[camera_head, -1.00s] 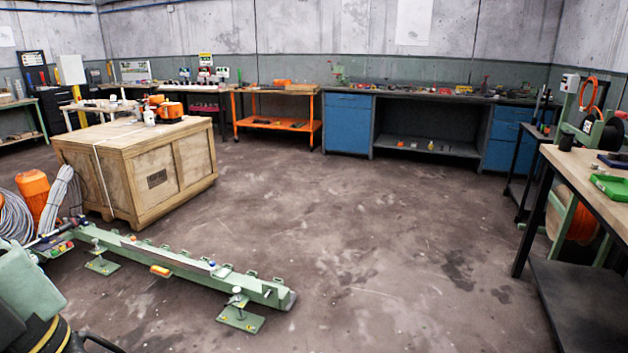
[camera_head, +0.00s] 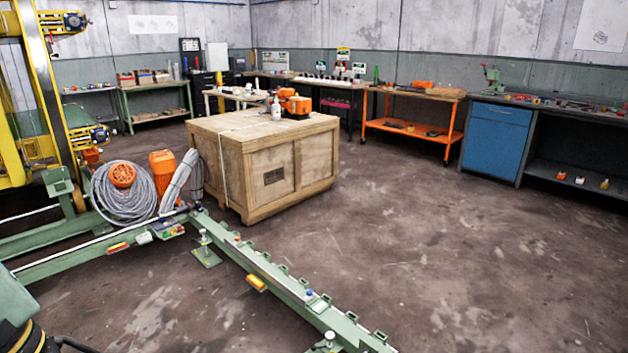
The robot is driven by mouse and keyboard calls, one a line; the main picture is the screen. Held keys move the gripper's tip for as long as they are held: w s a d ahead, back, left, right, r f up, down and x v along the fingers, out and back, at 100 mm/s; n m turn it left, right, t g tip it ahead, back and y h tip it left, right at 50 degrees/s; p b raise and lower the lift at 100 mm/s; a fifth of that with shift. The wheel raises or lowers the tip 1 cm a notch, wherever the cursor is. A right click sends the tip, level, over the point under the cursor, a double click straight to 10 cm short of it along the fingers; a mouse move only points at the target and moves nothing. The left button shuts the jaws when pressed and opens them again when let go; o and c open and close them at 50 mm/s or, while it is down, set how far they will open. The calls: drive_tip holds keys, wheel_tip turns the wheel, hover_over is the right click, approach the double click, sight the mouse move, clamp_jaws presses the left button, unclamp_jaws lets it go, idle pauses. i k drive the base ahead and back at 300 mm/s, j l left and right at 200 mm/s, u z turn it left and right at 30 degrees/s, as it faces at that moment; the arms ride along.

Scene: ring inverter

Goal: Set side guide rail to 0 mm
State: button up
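A long green rail (camera_head: 268,268) with several small brackets along it runs low above the floor, from the middle left to the bottom edge. It stands on feet with flat plates, one of them (camera_head: 206,256) near its far end. An orange block (camera_head: 256,283) sits on its near side. A second green beam (camera_head: 80,258) meets it at the far end and runs to the left. I cannot tell which part is the side guide rail, and no scale reading is legible. My gripper is not in view.
A wooden crate (camera_head: 272,180) stands behind the rail. Coiled grey cable (camera_head: 122,197) and an orange container (camera_head: 163,178) lie left of it. A yellow frame (camera_head: 50,110) rises at the left. Floor to the right of the rail is clear, up to the blue cabinet (camera_head: 495,140).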

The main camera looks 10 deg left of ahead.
sight(301, 301)
drive_tip(key=i+l+u, duration=0.2)
drive_tip(key=i+u, duration=0.2)
drive_tip(key=i+l+u, duration=0.35)
drive_tip(key=i+u, duration=0.1)
drive_tip(key=i, duration=0.45)
drive_tip(key=i+l, duration=0.2)
drive_tip(key=i, duration=0.4)
drive_tip(key=i+l+u, duration=0.15)
drive_tip(key=i, duration=0.4)
